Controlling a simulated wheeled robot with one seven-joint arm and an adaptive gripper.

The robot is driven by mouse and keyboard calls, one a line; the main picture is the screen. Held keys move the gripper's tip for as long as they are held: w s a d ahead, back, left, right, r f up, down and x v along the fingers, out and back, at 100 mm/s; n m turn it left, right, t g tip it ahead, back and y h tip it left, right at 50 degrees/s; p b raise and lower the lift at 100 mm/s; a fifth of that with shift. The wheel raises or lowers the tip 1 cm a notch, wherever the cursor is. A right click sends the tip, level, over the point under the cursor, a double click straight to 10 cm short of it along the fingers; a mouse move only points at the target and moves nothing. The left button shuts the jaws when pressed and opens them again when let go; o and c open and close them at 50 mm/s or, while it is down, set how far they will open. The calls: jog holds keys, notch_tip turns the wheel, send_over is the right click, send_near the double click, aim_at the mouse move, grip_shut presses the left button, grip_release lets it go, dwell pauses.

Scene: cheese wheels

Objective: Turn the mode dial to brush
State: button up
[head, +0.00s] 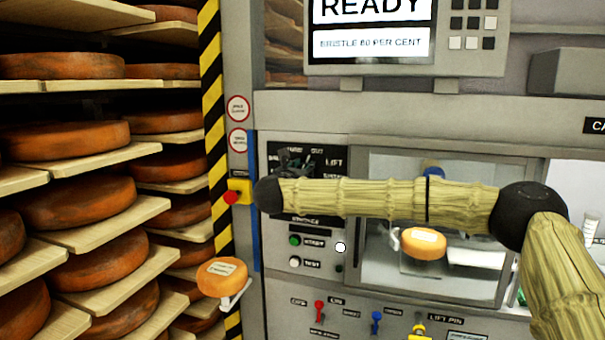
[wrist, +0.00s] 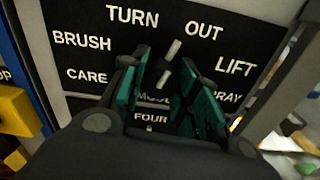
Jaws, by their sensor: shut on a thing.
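The mode dial (wrist: 171,51) sits on a black panel (wrist: 85,20) in the wrist view. The words CARE, BRUSH, TURN, OUT, LIFT and SPRAY are spread in an arc around it, with BRUSH (wrist: 82,41) at the upper left. A pale bar on the dial slants upward, its upper end towards the gap between TURN and OUT. My gripper (wrist: 164,66) has its green pads on either side of the dial and is shut on it; the pads hide part of it. In the head view my gripper (head: 296,162) is dark and hides the dial.
A screen (head: 370,28) reads READY and BRISTLE 60 PER CENT. A red stop button (head: 231,198) is left of the panel. START and TEST buttons (head: 295,241) are below. A windowed chamber holding a cheese wheel (head: 424,243) is right. Shelves of cheese fill the left.

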jog(key=n+b, duration=0.3)
jog(key=n, duration=0.1)
jog(key=n+b, duration=0.2)
jog(key=n, duration=0.2)
jog(key=shift+r+n, duration=0.15)
jog(key=shift+n, duration=0.15)
jog(key=n, duration=0.4)
jog(key=shift+n, duration=2.1)
jog(key=o, duration=1)
jog(key=shift+o, duration=0.2)
jog(key=shift+a, duration=0.1)
jog(key=shift+w+a+f, duration=0.1)
jog(key=shift+a+f, duration=0.05)
jog(key=shift+f, duration=0.05)
